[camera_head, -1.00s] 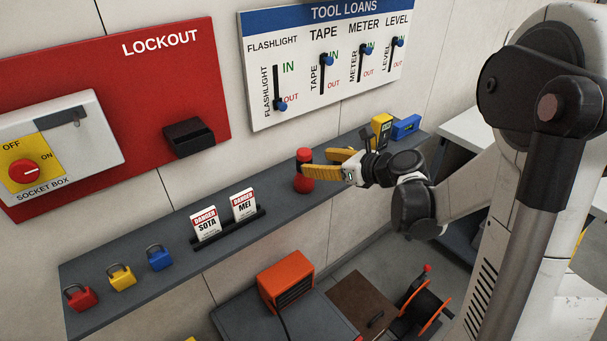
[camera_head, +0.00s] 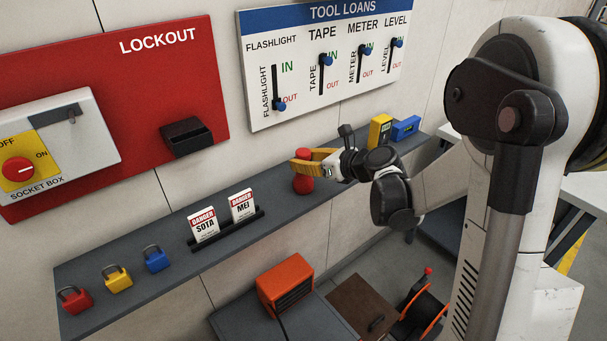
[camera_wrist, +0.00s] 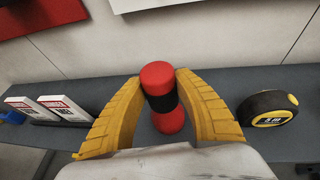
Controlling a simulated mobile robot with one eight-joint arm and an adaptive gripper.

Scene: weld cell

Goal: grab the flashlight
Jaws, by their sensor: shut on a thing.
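The flashlight is red with a black middle band and stands upright on the grey shelf. It shows in the wrist view (camera_wrist: 158,78) between the two yellow fingers, and in the head view its red body (camera_head: 303,186) shows below and beside the fingers. My gripper (camera_head: 300,168) reaches in from the right and is shut on the flashlight around its middle. In the wrist view my gripper (camera_wrist: 160,88) has a finger on each side of it. The fingers hide part of the flashlight in the head view.
The shelf (camera_head: 110,309) also holds two danger tags (camera_head: 222,216), several padlocks (camera_head: 157,258), a yellow meter (camera_head: 380,131) and a blue level (camera_head: 406,128). A tape measure (camera_wrist: 267,108) stands right of my gripper. The tool loans board (camera_head: 322,55) hangs above.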

